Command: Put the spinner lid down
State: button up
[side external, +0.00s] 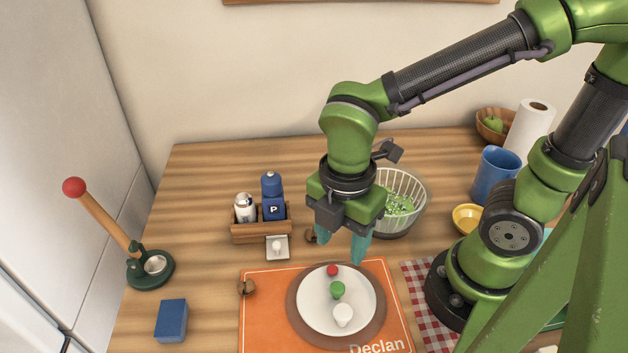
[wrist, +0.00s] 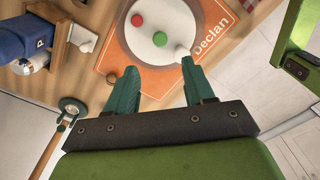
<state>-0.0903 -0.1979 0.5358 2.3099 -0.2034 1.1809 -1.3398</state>
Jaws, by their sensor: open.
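My gripper (side external: 342,246) is open, with nothing visible between its teal fingers. It hangs above the table, over the back edge of the orange mat. A white disc (side external: 316,309) lies on a brown round base on the mat, with small red, green and white pieces on top. It also shows in the wrist view (wrist: 147,50), beyond the fingertips. I cannot tell whether this disc is the spinner lid. The clear spinner bowl (side external: 417,210) stands behind and right of my gripper, uncovered, with greens inside; my gripper hides part of its left side.
A wooden caddy (side external: 262,233) with two shakers stands left of my gripper. A green-based lever tool (side external: 150,270) and a blue block (side external: 171,320) are at the left. A blue cup (side external: 494,174) and yellow bowl (side external: 467,218) stand at the right. The back left table is clear.

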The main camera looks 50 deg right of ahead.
jog(key=w+d+r+m+t+y, duration=0.1)
jog(key=w+d+r+m+t, duration=0.1)
jog(key=d+m, duration=0.4)
jog(key=w+d+r+m+t+y, duration=0.1)
jog(key=d+r+m+t, duration=0.4)
jog(key=m, duration=1.1)
notch_tip(320, 180, up, 2)
jog(key=shift+w+d+r, duration=0.15)
jog(key=shift+w+d, duration=0.4)
jog(key=shift+d, duration=0.3)
